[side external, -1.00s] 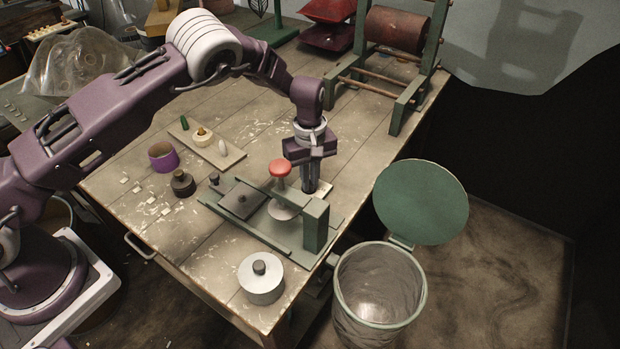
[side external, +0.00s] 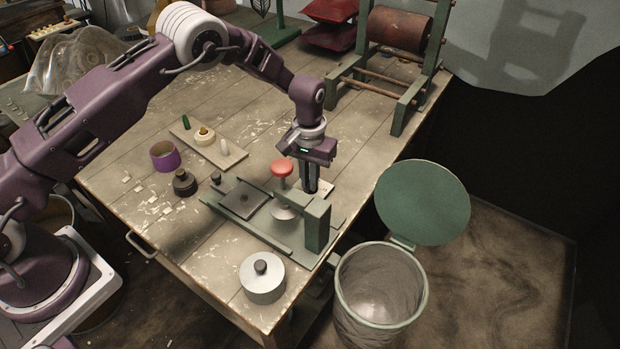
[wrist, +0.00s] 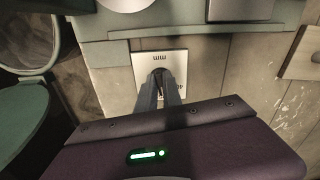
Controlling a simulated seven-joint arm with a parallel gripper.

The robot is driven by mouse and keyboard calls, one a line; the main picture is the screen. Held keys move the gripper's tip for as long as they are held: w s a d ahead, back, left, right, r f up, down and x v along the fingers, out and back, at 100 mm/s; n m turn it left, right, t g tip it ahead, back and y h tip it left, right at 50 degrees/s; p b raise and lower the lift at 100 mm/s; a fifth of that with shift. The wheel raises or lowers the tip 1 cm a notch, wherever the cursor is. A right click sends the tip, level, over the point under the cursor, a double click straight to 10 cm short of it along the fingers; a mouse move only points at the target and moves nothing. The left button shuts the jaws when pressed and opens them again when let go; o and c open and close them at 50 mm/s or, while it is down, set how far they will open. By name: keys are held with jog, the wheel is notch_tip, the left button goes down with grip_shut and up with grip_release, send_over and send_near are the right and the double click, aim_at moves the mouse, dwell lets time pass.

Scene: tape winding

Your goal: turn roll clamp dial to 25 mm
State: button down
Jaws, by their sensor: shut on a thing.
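The roll clamp is a green fixture (side external: 318,226) at the table's right edge, with a red knob (side external: 282,168) on a post. Behind it lies a small white dial plate (side external: 326,187), which also shows in the wrist view (wrist: 145,60) with upside-down "mm" lettering and a partly covered number like "40". My gripper (side external: 311,190) points straight down at this plate. In the wrist view my gripper (wrist: 158,76) has its fingers close together over the plate's middle, shut on the dial. The fingers hide most of the dial, and I cannot read its setting.
A lidded grey can (side external: 262,280) stands at the table's front corner. An open-lidded bin (side external: 381,285) stands beyond the right edge.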

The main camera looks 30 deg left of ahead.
jog(key=shift+m, duration=0.9)
jog(key=c, duration=1.5)
grip_release()
